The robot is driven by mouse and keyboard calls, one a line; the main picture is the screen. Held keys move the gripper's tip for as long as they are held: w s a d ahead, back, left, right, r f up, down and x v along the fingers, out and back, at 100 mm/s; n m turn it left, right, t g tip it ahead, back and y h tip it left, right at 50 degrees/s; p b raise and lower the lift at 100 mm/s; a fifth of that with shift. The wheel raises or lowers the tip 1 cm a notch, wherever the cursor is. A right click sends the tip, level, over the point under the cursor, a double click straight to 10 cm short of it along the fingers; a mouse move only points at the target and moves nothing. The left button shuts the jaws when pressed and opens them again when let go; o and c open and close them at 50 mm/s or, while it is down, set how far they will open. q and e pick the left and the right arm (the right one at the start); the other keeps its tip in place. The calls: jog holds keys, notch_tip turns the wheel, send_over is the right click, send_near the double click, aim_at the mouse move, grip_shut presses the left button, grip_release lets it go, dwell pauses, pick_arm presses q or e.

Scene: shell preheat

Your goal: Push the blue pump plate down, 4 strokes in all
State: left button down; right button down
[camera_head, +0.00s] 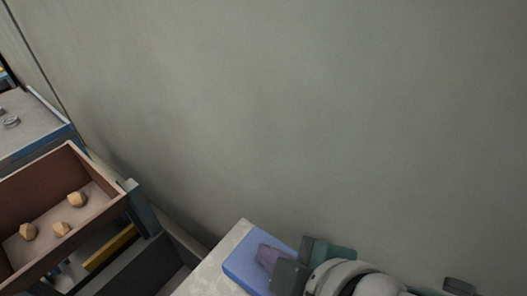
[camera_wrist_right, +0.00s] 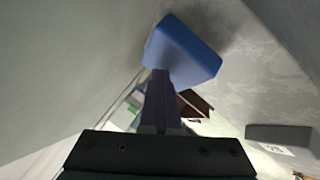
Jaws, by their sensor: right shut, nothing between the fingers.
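The blue pump plate (camera_head: 242,262) is at the bottom of the head view, left of my right gripper. In the right wrist view, the blue plate (camera_wrist_right: 183,48) is beyond the fingertips. My right gripper (camera_head: 266,257) has purple fingers, which overlap the plate in the head view. In the right wrist view, the fingers of my right gripper (camera_wrist_right: 160,78) are together with nothing between them, and their tips meet the plate's lower edge in the picture. I cannot tell whether they touch it. My left gripper is not in view.
A pale surface (camera_head: 218,268) lies beside the plate. To the left is a brown tray (camera_head: 95,208) with several tan lumps, above a dark bin. A grey table with blue edges (camera_head: 35,125) stands farther left. A bare wall (camera_head: 300,110) rises behind.

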aim_at(272, 246)
jog(key=shift+d+f, duration=0.1)
jog(key=shift+f, duration=0.35)
jog(key=shift+r, duration=0.1)
jog(key=shift+r+p, duration=2.05)
jog(key=shift+p, duration=0.1)
notch_tip(272, 246, up, 5)
jog(key=p, duration=0.5)
